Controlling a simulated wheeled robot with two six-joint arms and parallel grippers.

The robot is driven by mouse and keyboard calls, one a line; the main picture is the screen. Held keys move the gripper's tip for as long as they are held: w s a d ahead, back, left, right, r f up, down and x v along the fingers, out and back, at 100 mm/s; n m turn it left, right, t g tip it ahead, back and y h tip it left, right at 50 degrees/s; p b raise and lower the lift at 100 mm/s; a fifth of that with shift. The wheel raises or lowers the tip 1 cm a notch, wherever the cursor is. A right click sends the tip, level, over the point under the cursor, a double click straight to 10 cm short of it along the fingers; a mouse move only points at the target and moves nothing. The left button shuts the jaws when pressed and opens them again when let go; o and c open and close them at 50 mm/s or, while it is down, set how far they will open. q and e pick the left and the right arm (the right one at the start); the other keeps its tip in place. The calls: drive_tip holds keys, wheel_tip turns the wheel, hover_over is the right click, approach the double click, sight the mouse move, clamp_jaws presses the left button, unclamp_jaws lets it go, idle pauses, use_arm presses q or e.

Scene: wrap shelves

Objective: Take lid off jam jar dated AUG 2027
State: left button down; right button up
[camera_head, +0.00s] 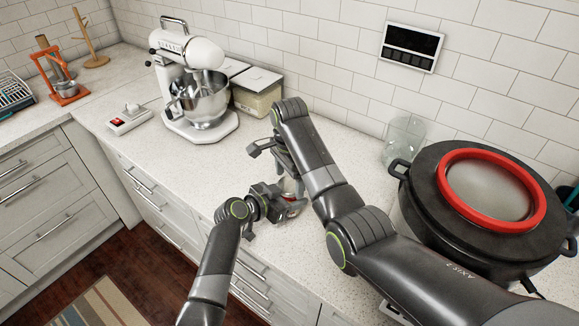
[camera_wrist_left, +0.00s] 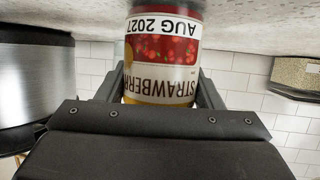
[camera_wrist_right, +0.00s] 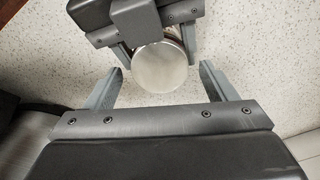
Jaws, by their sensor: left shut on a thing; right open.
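The jam jar (camera_wrist_left: 160,60) is in the left wrist view, upside down in that picture, with a label reading STRAWBERRY and AUG 2027. My left gripper (camera_wrist_left: 160,92) is shut on the jar's sides; it also shows in the head view (camera_head: 284,203). The jar's round silver lid (camera_wrist_right: 160,67) shows from above in the right wrist view. My right gripper (camera_wrist_right: 153,82) is open above the jar, its two fingers on either side of the lid and apart from it. In the head view my right gripper (camera_head: 268,148) partly hides the jar.
A black pot with a red-rimmed lid (camera_head: 490,190) stands at the right. A clear glass container (camera_head: 404,140) is behind it.

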drive_tip(key=shift+f, duration=0.45)
drive_tip(key=shift+c, duration=0.4)
drive_tip(key=c, duration=1)
drive_tip(key=shift+o, duration=0.2)
drive_tip(key=n, duration=1)
drive_tip(key=shift+r, duration=0.1)
drive_tip(key=o, duration=1.1)
